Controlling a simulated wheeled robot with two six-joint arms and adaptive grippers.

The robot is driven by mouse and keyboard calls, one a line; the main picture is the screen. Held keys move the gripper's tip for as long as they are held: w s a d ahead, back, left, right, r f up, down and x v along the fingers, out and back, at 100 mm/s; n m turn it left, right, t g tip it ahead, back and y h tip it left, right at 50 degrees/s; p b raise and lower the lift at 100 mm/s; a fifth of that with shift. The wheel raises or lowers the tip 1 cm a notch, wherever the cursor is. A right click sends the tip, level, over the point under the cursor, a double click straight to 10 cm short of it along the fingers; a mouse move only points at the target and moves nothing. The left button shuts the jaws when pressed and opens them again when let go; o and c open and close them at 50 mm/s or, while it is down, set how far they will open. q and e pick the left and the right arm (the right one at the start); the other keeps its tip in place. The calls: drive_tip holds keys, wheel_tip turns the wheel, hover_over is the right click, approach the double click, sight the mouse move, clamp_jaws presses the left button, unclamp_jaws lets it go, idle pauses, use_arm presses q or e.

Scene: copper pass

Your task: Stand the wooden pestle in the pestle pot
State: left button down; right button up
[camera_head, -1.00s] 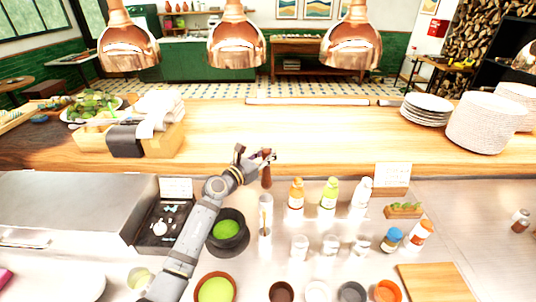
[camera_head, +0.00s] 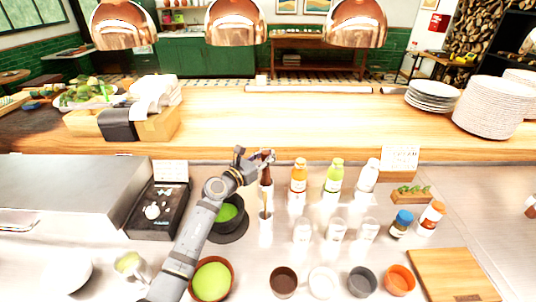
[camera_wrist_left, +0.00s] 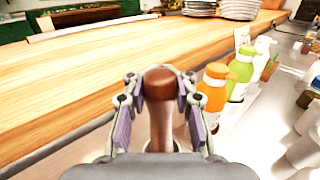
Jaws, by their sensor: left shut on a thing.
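My left gripper (camera_head: 262,157) is shut on the wooden pestle (camera_head: 266,173), a dark reddish-brown rod held roughly upright. In the left wrist view its rounded top (camera_wrist_left: 159,84) stands between the two finger pads. The pestle pot (camera_head: 266,232) looks like a tall, narrow, shiny cylinder on the steel counter, directly below the pestle in the head view. The pestle's lower end lines up with the pot's mouth; I cannot tell whether it is inside or just above. My right gripper is out of view.
An orange bottle (camera_head: 299,178), a green bottle (camera_head: 333,177) and a white bottle (camera_head: 368,177) stand close to the right. A dark bowl with green contents (camera_head: 228,213) is just left of the pot. Clear glasses (camera_head: 302,232) stand right. The wooden ledge (camera_head: 300,120) runs behind.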

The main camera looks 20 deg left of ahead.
use_arm(q)
drive_tip(key=shift+f, duration=0.5)
drive_tip(key=c, duration=1)
unclamp_jaws()
drive_tip(key=shift+s+a, duration=0.1)
drive_tip(key=shift+s, duration=0.1)
drive_tip(key=v, duration=1.1)
drive_tip(key=shift+s+a, duration=0.15)
drive_tip(key=shift+s, duration=0.1)
